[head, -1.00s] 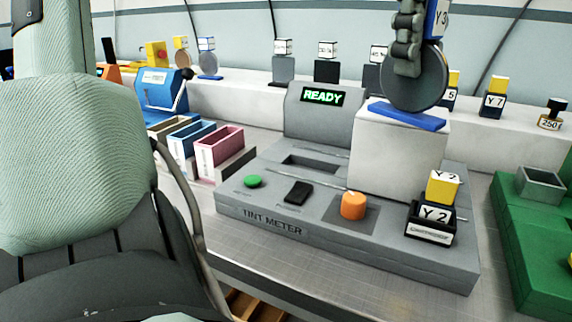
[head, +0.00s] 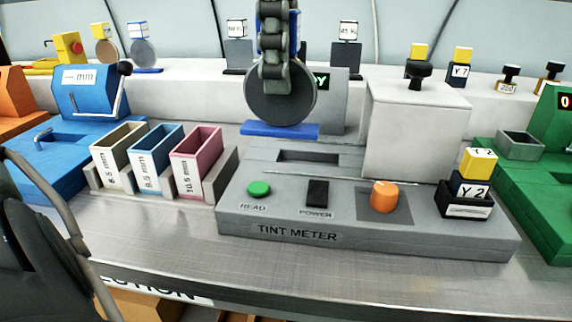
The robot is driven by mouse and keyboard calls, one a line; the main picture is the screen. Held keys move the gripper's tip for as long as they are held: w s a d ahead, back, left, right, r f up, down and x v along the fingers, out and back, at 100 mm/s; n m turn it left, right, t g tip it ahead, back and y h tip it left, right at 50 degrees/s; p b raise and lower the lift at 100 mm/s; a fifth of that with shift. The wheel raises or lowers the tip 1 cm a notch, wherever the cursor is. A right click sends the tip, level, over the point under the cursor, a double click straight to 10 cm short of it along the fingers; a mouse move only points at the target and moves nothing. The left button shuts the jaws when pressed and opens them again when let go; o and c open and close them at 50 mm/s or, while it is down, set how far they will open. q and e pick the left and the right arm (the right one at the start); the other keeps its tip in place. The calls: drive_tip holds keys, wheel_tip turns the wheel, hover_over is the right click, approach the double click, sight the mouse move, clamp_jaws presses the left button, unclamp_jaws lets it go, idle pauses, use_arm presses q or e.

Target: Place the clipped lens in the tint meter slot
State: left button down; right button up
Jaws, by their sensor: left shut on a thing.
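My left gripper (head: 277,70) comes down from the top centre, shut on the clipped lens. The lens (head: 270,103) is a dark grey round disc, upright, with a flat blue bar (head: 281,130) directly under it. Its clip is mostly hidden behind the finger. The tint meter (head: 345,236) is a grey box with a green READ button, black POWER switch and orange knob. Its dark slot (head: 308,157) shows just below the blue bar in the picture; the lens appears above the meter and out of the slot. My right gripper is not in view.
A white block (head: 415,135) with a black knob stands on the meter's right. Y 2 blocks (head: 476,178) sit at its front right. Coloured bins (head: 195,165) and a blue device (head: 92,90) are left; a green device (head: 548,185) is right. Several labelled pieces line the back shelf.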

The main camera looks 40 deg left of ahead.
use_arm(q)
drive_tip(key=shift+a+f, duration=0.1)
drive_tip(key=shift+a, duration=0.05)
drive_tip(key=shift+w+a+f, duration=0.15)
drive_tip(key=shift+w+f, duration=0.05)
drive_tip(key=w+a+f, duration=0.1)
drive_tip(key=w+f, duration=0.2)
drive_tip(key=w+a+f, duration=0.1)
drive_tip(key=w+f, duration=0.3)
drive_tip(key=w+a+f+p, duration=0.1)
drive_tip(key=w+f, duration=0.2)
drive_tip(key=shift+w+a+f, duration=0.2)
drive_tip(key=shift+w+f, duration=0.05)
drive_tip(key=shift+f, duration=0.05)
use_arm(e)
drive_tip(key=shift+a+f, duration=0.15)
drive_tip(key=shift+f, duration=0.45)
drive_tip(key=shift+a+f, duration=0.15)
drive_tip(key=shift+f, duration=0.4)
use_arm(q)
drive_tip(key=shift+f, duration=0.1)
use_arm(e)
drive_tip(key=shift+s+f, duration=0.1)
